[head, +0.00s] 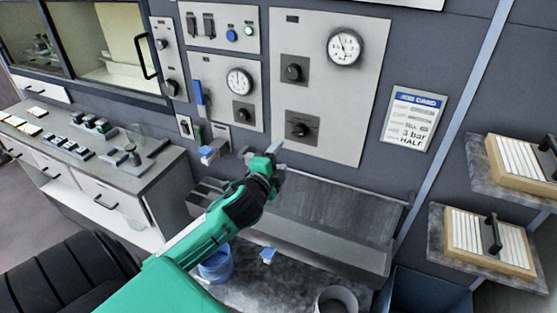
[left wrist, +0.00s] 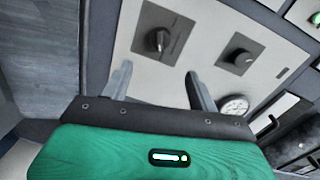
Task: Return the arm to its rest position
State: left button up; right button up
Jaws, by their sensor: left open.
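My left arm reaches in from the lower left in the head view. Its gripper (head: 277,151) is in front of the lower part of the control panel, above the grey sloped tray. In the left wrist view the two fingers of the left gripper (left wrist: 160,85) stand apart with nothing between them. Beyond them is the panel (left wrist: 205,50) with a black knob (left wrist: 158,40) and a second knob (left wrist: 239,58). I cannot tell from these views whether the fingers touch anything. My right gripper is not in view.
The sloped tray (head: 335,215) lies under the gripper. A blue container (head: 216,264) and a grey cup (head: 337,300) stand on the bench below. A side counter (head: 120,178) is at left. Shelves with slatted blocks (head: 488,243) are at right. A job card (head: 414,117) hangs on the wall.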

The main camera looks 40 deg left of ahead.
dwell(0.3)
pick_arm(q)
jog(key=s+d+f+n+g+h, duration=0.1)
jog(key=s+d+f+n+g, duration=0.2)
jog(key=s+f, duration=0.35)
jog(key=s+d+f+n+g, duration=0.4)
jog(key=s+f, duration=0.2)
jog(key=f, duration=0.2)
jog(key=s+d+f+n+g+h, duration=0.25)
jog(key=s+d, duration=0.25)
jog(key=s, duration=0.3)
jog(key=s+d+f+n+g+h, duration=0.1)
jog(key=s+d+f+n+g, duration=0.1)
jog(key=s+d+f+g, duration=0.4)
notch_tip(320, 180, down, 29)
jog(key=s+a+t, duration=0.1)
jog(key=s+a, duration=0.1)
jog(key=s+a+f+g, duration=0.1)
jog(key=s+a+f, duration=0.2)
jog(key=s+f, duration=1.6)
jog(key=shift+m, duration=0.35)
